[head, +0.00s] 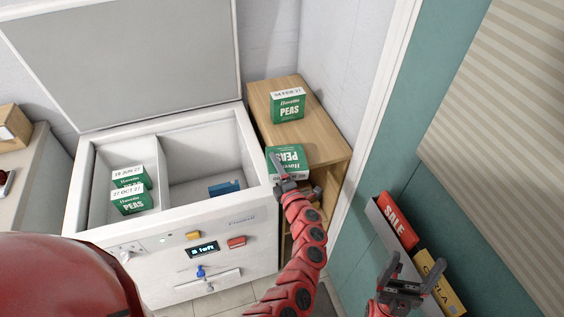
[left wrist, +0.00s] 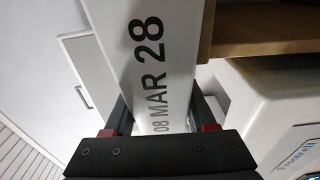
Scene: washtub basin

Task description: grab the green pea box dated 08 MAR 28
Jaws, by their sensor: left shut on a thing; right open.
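My left gripper (head: 284,182) is shut on a green and white pea box (head: 289,156). In the left wrist view the box's white face (left wrist: 150,70) reads 08 MAR 28 and stands between the two fingers. In the head view the box's PEAS lettering is upside down, at the front of the wooden shelf unit; I cannot tell whether it touches the shelf. Another pea box (head: 287,106), apparently dated 04 FEB 27, stands on the shelf top. Two more pea boxes (head: 131,201) (head: 130,177) stand in the freezer's left compartment; the front one reads 27 OCT 27. My right gripper (head: 404,276) is open and empty.
The chest freezer (head: 262,205) has its lid (head: 130,60) raised. A blue item (head: 224,188) lies in its right compartment. The wooden shelf unit (head: 322,145) stands right of it. A grey holder with a red SALE item (head: 396,221) is on the teal wall near my right gripper.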

